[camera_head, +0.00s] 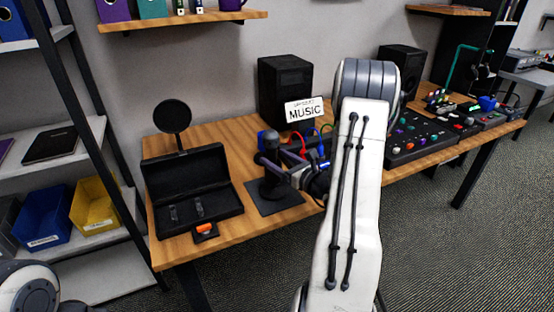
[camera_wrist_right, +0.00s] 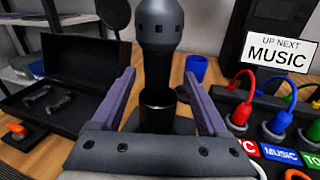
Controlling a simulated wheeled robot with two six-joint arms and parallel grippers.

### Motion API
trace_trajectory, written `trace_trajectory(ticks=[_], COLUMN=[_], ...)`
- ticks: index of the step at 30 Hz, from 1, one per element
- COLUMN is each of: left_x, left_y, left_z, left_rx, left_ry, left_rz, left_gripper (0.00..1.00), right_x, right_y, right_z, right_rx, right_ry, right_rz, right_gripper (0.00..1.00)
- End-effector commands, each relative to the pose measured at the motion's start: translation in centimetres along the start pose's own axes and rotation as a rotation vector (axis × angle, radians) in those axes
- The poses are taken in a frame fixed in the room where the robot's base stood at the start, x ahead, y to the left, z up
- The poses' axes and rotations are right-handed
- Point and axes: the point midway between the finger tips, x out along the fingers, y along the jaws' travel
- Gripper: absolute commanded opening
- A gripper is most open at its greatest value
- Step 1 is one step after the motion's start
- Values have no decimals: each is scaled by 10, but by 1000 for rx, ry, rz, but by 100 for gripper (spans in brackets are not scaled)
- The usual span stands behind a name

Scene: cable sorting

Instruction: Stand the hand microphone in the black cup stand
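The hand microphone (camera_head: 272,148) stands upright with its grey head on top, and it also shows in the right wrist view (camera_wrist_right: 160,22). Its lower end is in the black cup stand (camera_wrist_right: 158,104), whose flat dark base (camera_head: 285,204) rests on the wooden table. My right gripper (camera_head: 282,170) is at the stand, with its purple fingers on either side of the microphone. In the right wrist view my right gripper (camera_wrist_right: 160,76) is open, with a gap between each finger and the microphone's handle. My left gripper is out of view.
An open black case (camera_head: 190,190) lies left of the stand, with an orange-topped item (camera_head: 205,229) in front. A blue cup (camera_wrist_right: 196,68) stands behind the microphone. Colored cables (camera_wrist_right: 276,100) and a MUSIC sign (camera_head: 305,110) are close on the right. A speaker (camera_head: 285,88) stands behind.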

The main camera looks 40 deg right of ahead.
Motion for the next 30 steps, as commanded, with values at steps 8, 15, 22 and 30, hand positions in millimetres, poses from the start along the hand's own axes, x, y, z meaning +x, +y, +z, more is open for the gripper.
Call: trace_trajectory(ticks=[8, 15, 22, 30], left_x=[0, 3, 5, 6], left_y=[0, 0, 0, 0], left_z=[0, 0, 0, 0], left_rx=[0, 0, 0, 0], left_ry=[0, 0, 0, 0], left_rz=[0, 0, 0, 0], left_gripper=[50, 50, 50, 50], right_x=[-1, -31, -77, -104], right_y=[0, -1, -2, 0], right_z=[-1, -1, -1, 0], right_rx=[1, 2, 1, 0], right_ry=[3, 2, 1, 1], right_rz=[0, -6, -7, -1], right_gripper=[76, 76, 76, 76])
